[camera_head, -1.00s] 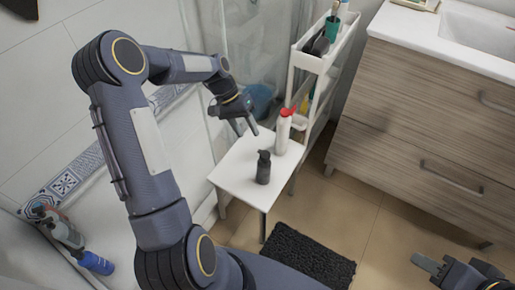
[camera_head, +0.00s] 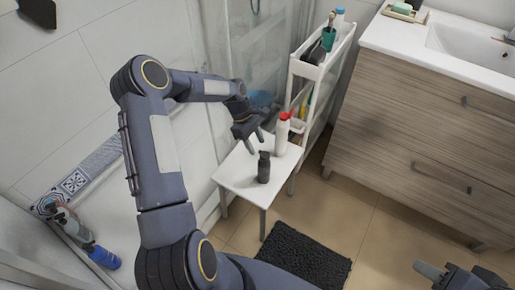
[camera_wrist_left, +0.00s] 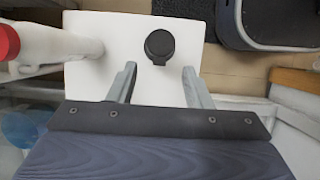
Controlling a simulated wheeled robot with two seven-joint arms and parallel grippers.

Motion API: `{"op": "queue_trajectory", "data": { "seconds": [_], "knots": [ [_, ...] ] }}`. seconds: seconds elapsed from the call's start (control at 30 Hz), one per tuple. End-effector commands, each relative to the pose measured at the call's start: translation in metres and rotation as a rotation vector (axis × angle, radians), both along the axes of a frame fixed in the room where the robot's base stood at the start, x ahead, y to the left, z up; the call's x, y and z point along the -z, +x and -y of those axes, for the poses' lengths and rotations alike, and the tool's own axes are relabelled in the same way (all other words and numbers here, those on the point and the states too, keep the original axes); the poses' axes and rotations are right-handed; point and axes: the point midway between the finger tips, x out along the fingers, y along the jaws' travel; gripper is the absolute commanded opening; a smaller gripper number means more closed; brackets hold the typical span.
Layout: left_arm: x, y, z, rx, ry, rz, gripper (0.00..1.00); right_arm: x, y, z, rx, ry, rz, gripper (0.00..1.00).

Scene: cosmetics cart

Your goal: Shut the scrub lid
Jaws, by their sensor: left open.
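A small dark bottle (camera_head: 264,167) stands upright on a white side table (camera_head: 238,182). A white bottle with a red top (camera_head: 282,136) stands behind it to the right. I cannot tell for sure which is the scrub. In the left wrist view the dark bottle's round black top (camera_wrist_left: 159,44) lies just beyond and between the fingertips, with a small tab at its near side. My left gripper (camera_head: 256,141) is open and empty, above the table's back left part. My right gripper (camera_head: 432,274) is at the bottom right, away from the table, partly cut off.
A narrow white shelf cart (camera_head: 323,68) with bottles and brushes stands behind the table, near the glass shower screen. A wooden vanity (camera_head: 430,150) is at right. A dark mat (camera_head: 303,258) lies on the floor in front.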

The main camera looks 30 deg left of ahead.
Motion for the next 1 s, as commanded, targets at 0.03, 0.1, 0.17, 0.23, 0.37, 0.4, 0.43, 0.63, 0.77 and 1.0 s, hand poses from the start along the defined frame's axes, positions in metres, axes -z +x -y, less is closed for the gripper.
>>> {"op": "queue_trajectory", "data": {
  "seconds": [0.03, 0.1, 0.17, 0.23, 0.37, 0.4, 0.43, 0.63, 0.77, 1.0],
  "knots": [
    [0.009, -0.001, 0.003, 0.001, -0.003, -0.003, 0.45, 0.002, 0.000, 0.000, 0.000, 0.000, 0.000, 0.36],
    [0.016, -0.001, 0.006, 0.000, -0.001, -0.001, 0.45, 0.002, 0.000, 0.000, 0.000, 0.000, 0.000, 0.36],
    [0.020, -0.001, 0.008, 0.000, -0.001, -0.002, 0.45, 0.003, 0.000, 0.000, 0.000, 0.000, 0.000, 0.36],
    [0.023, -0.001, 0.010, 0.000, -0.001, 0.000, 0.45, 0.003, 0.000, 0.000, 0.000, 0.000, 0.000, 0.36],
    [0.025, -0.001, 0.010, 0.001, 0.000, 0.001, 0.45, 0.003, 0.000, 0.000, 0.000, 0.000, 0.000, 0.36],
    [0.025, -0.001, 0.010, 0.001, 0.000, 0.001, 0.45, 0.003, 0.000, 0.000, 0.000, 0.000, 0.000, 0.36],
    [0.025, -0.001, 0.010, 0.001, 0.000, 0.001, 0.45, 0.003, 0.000, 0.000, 0.000, 0.000, 0.000, 0.36],
    [0.025, -0.001, 0.010, 0.001, 0.000, 0.001, 0.31, 0.003, 0.000, 0.000, 0.000, 0.000, 0.000, 0.36],
    [0.025, -0.001, 0.010, 0.001, 0.000, 0.000, 0.14, 0.003, 0.000, 0.000, 0.000, 0.000, 0.000, 0.36],
    [0.025, -0.001, 0.010, -0.001, -0.005, -0.001, 0.00, 0.003, 0.000, 0.000, 0.000, 0.000, 0.000, 0.36]
  ]
}}
